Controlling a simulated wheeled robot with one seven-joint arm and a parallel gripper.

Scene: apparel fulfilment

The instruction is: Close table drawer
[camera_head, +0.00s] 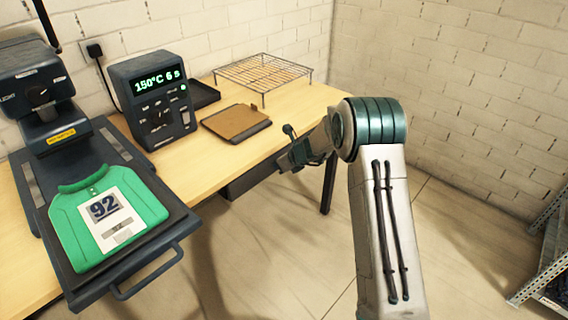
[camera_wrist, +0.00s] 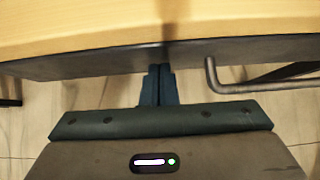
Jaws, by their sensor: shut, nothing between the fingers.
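The table drawer (camera_head: 250,180) is a dark box front under the wooden table's front edge, partly hidden by my arm in the head view. It looks nearly level with the edge; I cannot tell whether a gap remains. In the wrist view the dark drawer front (camera_wrist: 100,64) runs below the tabletop, with a bent dark bar handle (camera_wrist: 262,88) to the right. My gripper (camera_wrist: 158,72) is shut and empty, its tips at the dark front left of the handle. Contact is unclear. In the head view, my gripper (camera_head: 285,163) is beside the table edge.
The wooden table (camera_head: 205,163) holds a heat press (camera_head: 42,88) with a green garment (camera_head: 140,193), a control box (camera_head: 152,97), a brown pad (camera_head: 235,122) and a wire rack (camera_head: 263,72). A table leg (camera_head: 328,188) stands behind my arm. Floor in front is clear.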

